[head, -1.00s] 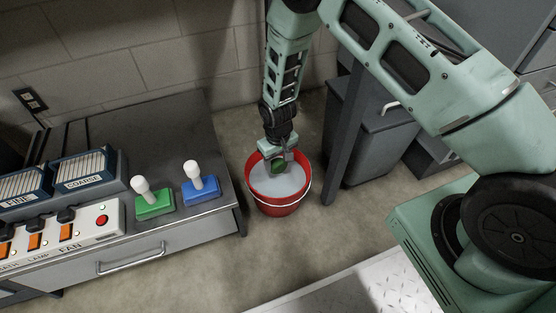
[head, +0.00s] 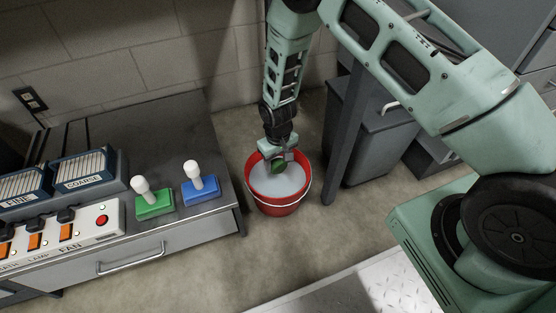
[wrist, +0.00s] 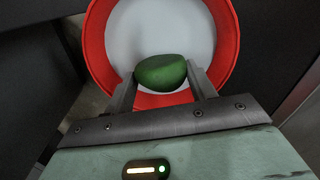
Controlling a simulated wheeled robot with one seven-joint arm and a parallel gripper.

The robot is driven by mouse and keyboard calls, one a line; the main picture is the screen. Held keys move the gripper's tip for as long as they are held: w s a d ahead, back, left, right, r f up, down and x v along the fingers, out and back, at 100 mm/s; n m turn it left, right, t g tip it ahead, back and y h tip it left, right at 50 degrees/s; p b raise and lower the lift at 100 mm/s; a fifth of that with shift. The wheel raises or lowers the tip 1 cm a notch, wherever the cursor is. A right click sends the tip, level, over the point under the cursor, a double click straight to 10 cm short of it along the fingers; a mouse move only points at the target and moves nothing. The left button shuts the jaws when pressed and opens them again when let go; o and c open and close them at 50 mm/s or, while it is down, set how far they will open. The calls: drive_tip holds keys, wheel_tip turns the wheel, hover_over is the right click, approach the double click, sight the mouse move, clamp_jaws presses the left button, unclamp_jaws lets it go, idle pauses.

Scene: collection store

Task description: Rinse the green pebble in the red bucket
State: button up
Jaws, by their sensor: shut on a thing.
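The red bucket (head: 279,205) stands on the floor beside the bench and holds pale grey liquid (head: 283,187). My gripper (head: 277,160) points down into the bucket's mouth from above. It is shut on the green pebble (wrist: 161,73), which sits between the two fingertips in the wrist view. In the head view the pebble (head: 278,167) is partly hidden by the gripper and lies over the far part of the bucket. I cannot tell whether the pebble touches the liquid. The bucket's red rim (wrist: 229,45) rings the pebble in the wrist view.
A grey bench (head: 160,140) at left carries a green-based switch (head: 154,205), a blue-based switch (head: 201,190), a control box (head: 85,232) and boxes labelled FINE (head: 22,190) and COARSE (head: 88,172). A dark post (head: 345,140) and grey bin (head: 375,140) stand right of the bucket.

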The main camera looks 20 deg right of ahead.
drive_tip(key=shift+r, duration=0.15)
idle(0.3)
wheel_tip(320, 180, up, 7)
drive_tip(key=p, duration=0.6)
drive_tip(key=shift+r+p, duration=0.3)
drive_tip(key=shift+p, duration=0.2)
drive_tip(key=shift+s+d+r, duration=0.1)
drive_tip(key=shift+d+r, duration=0.1)
drive_tip(key=shift+r, duration=0.05)
drive_tip(key=f+b, duration=0.2)
drive_tip(key=f, duration=0.1)
drive_tip(key=shift+w+b, duration=0.35)
drive_tip(key=shift+b, duration=0.05)
drive_tip(key=shift+s+a+f, duration=0.1)
